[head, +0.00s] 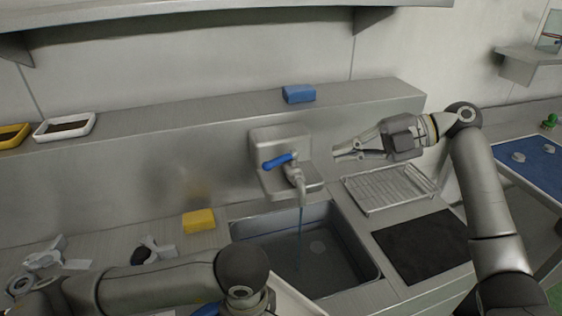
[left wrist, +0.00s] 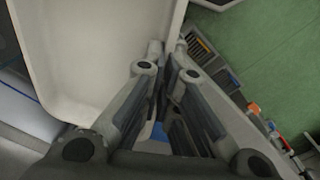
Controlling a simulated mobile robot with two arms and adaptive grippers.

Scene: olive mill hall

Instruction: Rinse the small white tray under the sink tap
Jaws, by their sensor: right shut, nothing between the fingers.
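The small white tray (left wrist: 90,60) fills the upper left of the left wrist view. My left gripper (left wrist: 168,48) is shut on its rim. In the head view only a strip of the tray (head: 296,301) shows at the bottom edge, in front of the sink (head: 335,265); my left arm hides the gripper there. The tap (head: 296,176) has a blue lever (head: 279,161), and a thin stream of water runs from it into the basin. My right gripper (head: 336,152) is shut and empty, just right of the tap and above the drying rack's back edge.
A wire drying rack (head: 390,188) and a black mat (head: 422,245) lie right of the sink. A yellow sponge (head: 199,220) lies left of it. A blue block (head: 299,94) and another white tray with dark contents (head: 66,138) stand on the ledge.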

